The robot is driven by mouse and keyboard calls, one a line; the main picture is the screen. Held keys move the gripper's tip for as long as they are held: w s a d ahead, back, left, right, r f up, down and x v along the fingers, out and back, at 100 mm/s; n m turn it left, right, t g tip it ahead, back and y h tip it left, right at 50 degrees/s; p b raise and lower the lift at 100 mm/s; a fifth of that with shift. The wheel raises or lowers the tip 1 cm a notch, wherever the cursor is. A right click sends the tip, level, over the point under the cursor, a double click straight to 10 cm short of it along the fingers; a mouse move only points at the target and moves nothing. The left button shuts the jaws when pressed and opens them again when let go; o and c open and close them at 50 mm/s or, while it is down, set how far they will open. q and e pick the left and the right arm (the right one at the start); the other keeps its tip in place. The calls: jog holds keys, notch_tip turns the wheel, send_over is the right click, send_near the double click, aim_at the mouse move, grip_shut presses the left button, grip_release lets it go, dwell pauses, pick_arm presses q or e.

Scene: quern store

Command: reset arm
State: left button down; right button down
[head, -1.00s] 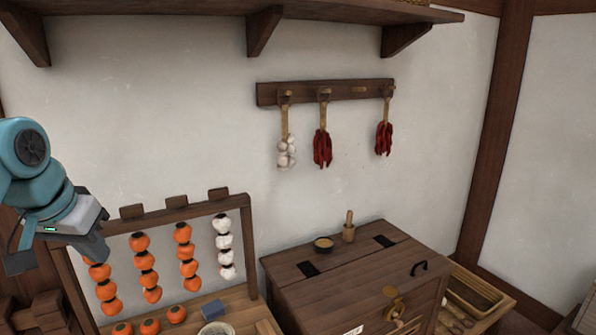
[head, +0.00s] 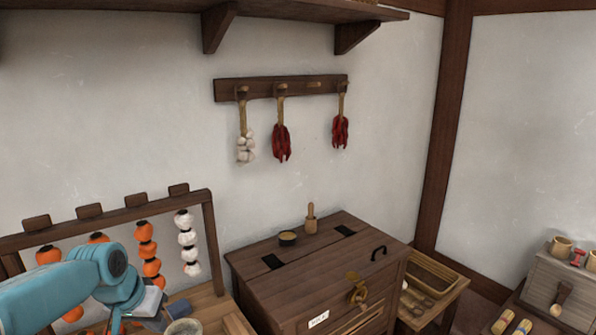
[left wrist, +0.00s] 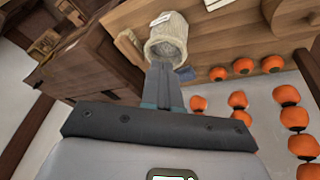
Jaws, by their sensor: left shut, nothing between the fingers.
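My left arm (head: 75,285) comes in from the left at the bottom of the head view, in front of the drying rack. Its gripper shows clearly in the left wrist view (left wrist: 161,72), with the two fingers together and nothing between them. The pot also shows at the bottom of the head view (head: 184,328). My right gripper is in neither view.
The rack (head: 209,240) holds strings of orange fruit (head: 146,250) and one white string (head: 187,243). Garlic (head: 245,148) and red peppers (head: 281,142) hang above.

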pick_arm(q)
jog(key=s+d+f+h+b, duration=0.1)
jog(key=d+f, duration=0.2)
jog(key=f, duration=0.4)
jog(key=s+d+f+g, duration=0.1)
jog(key=d+f, duration=0.2)
jog(key=f, duration=0.4)
jog(key=s+d+f+h+b, duration=0.1)
jog(key=d+f, duration=0.3)
jog(key=f, duration=0.3)
jog(key=s+d+f+g+b, duration=0.1)
jog(key=s+d+f, duration=0.4)
jog(key=s+f, duration=0.4)
jog(key=s+d+f+n+g+h+b, duration=0.1)
jog(key=s+d+f, duration=0.4)
jog(key=s+f, duration=0.4)
jog(key=s, duration=0.3)
jog(key=shift+s, duration=0.4)
jog(key=shift+s+d+r, duration=0.1)
jog(key=shift+d, duration=0.05)
